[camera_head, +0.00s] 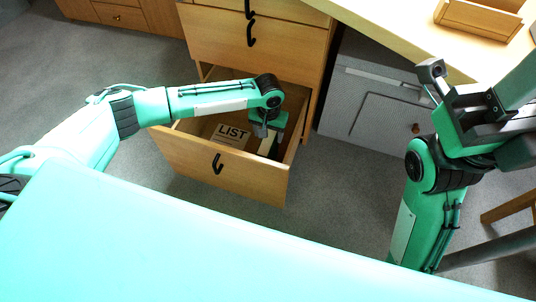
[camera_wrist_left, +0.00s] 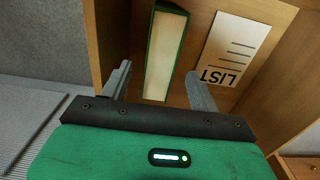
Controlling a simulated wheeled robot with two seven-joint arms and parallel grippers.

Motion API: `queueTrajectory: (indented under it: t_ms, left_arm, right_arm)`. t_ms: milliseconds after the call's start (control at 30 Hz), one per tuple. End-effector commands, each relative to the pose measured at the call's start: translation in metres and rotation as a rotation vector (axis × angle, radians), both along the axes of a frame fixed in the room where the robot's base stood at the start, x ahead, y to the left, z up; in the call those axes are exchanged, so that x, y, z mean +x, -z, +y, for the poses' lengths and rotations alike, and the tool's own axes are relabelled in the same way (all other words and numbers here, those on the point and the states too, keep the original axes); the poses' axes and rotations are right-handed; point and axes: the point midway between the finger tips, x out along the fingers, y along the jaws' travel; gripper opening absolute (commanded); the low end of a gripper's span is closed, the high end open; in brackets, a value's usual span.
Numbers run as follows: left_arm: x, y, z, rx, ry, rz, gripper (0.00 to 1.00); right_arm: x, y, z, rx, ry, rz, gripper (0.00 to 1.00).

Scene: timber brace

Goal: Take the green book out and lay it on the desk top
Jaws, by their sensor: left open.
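The green book (camera_wrist_left: 165,55) stands on edge in the open drawer (camera_head: 190,165), its cream page side facing up and its green cover along the sides. In the head view, a cream strip of the book (camera_head: 267,146) shows beneath my left gripper (camera_head: 262,131). My left gripper is open above the book; in the left wrist view its two fingers (camera_wrist_left: 158,82) are spread around the book's near end. I cannot tell whether they touch it. The pale desk top (camera_head: 400,28) is at the upper right. My right gripper (camera_head: 434,76) is raised at the right, its jaws unclear.
A white LIST sheet (camera_head: 231,135) lies in the drawer beside the book. The drawer walls stand close around my left gripper. A wooden tray (camera_head: 480,20) sits on the desk top, with bare surface left of it. A grey cabinet (camera_head: 365,100) stands under the desk.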

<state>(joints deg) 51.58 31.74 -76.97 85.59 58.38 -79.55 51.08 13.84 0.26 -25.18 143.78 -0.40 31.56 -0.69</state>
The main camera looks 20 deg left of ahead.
Motion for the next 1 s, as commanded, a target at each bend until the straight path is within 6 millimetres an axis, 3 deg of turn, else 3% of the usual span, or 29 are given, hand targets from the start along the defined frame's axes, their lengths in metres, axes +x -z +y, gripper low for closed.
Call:
queueTrajectory:
  t_ms: [300, 700, 767, 1000]
  left_arm:
    - [-0.004, 0.039, 0.0, 0.001, 0.0, -0.001, 0.62]
    - [-0.004, 0.045, 0.0, 0.0, 0.0, -0.001, 0.62]
    - [-0.004, 0.045, 0.0, 0.0, 0.0, -0.001, 0.54]
    - [-0.004, 0.045, 0.0, 0.0, 0.0, -0.001, 0.07]
  right_arm:
    - [-0.005, -0.005, -0.003, 0.032, -0.014, -0.047, 0.36]
    - [-0.006, -0.011, -0.004, 0.042, -0.016, -0.052, 0.36]
    - [-0.006, -0.011, -0.004, 0.042, -0.016, -0.052, 0.36]
    - [-0.006, -0.01, -0.004, 0.042, -0.016, -0.052, 0.36]
